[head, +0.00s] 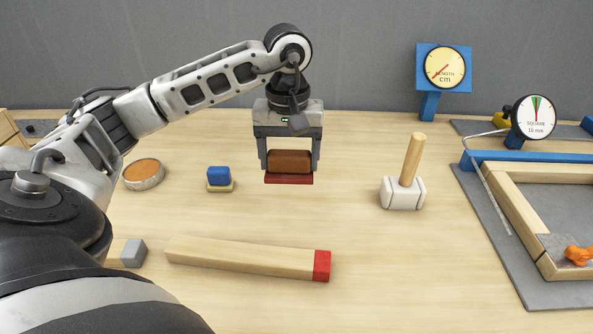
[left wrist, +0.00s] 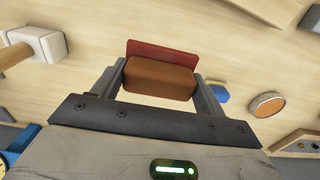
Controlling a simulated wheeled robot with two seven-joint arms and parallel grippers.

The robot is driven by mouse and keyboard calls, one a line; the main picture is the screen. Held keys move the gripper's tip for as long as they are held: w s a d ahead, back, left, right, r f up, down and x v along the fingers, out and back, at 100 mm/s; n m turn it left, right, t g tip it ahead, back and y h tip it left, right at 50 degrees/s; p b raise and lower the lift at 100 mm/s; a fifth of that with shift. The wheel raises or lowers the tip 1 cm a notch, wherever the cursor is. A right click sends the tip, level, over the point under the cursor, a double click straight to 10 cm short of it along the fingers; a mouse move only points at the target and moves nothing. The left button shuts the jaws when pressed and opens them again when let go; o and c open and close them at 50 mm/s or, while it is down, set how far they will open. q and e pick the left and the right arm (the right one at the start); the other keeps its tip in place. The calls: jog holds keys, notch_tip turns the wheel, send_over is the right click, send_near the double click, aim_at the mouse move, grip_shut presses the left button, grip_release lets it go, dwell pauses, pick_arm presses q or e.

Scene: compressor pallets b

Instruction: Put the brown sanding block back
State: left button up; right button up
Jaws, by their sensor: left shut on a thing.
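The brown sanding block (head: 289,161) is between the two fingers of my left gripper (head: 289,166), which is shut on it. In the head view a flat dark red piece (head: 289,180) shows just under the block. In the left wrist view the brown block (left wrist: 159,78) spans the gap between the fingers, with the red piece (left wrist: 150,48) behind it. Whether the red piece is part of the block or a separate pad on the table, I cannot tell. My right gripper is not in view.
A blue block on a tan base (head: 219,179) and a round orange tin (head: 144,174) are to the left. A white mallet (head: 403,192) stands to the right. A red-tipped wooden bar (head: 245,258) lies in front. A wooden frame (head: 520,200) and gauges are at the right.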

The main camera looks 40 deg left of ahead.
pick_arm(q)
jog(key=w+a+f, duration=0.1)
jog(key=w+f, duration=0.1)
jog(key=w+a+f, duration=0.3)
jog(key=w+f, duration=0.2)
jog(key=shift+a+p, duration=0.4)
jog(key=shift+w+a+f, duration=0.15)
jog(key=shift+w+f, duration=0.15)
jog(key=shift+f, duration=0.1)
jog(key=shift+f+p, duration=0.35)
jog(key=shift+f, duration=1.2)
jog(key=shift+f, duration=0.2)
jog(key=o, duration=1.2)
jog(key=shift+c, duration=0.2)
jog(key=shift+r, duration=0.15)
